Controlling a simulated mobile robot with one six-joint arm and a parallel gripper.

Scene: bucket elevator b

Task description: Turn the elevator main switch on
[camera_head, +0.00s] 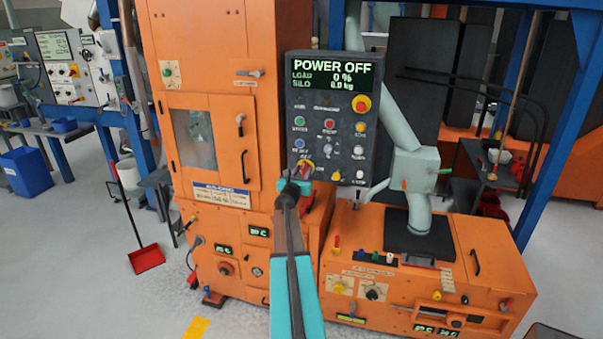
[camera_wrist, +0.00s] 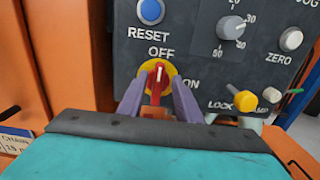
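The main switch (camera_wrist: 157,74) is a red rotary handle on a yellow plate, low on the left of the dark control panel. OFF is printed above it and ON to its right; its white mark points up, toward OFF. In the head view the switch (camera_head: 305,168) is partly hidden by my gripper (camera_head: 298,182). In the wrist view my gripper (camera_wrist: 158,88) is open, its two purple fingers apart on either side of the red handle, with a gap beside it. I cannot tell whether either finger touches. The panel display (camera_head: 334,73) reads POWER OFF, load 0 %.
Close above the switch is a blue RESET button (camera_wrist: 151,11). A grey dial (camera_wrist: 231,28), a ZERO button (camera_wrist: 291,39) and a yellow LOCK knob (camera_wrist: 246,101) lie to its right. The orange cabinet (camera_head: 215,120) stands left of the panel, the lower orange machine (camera_head: 480,262) right.

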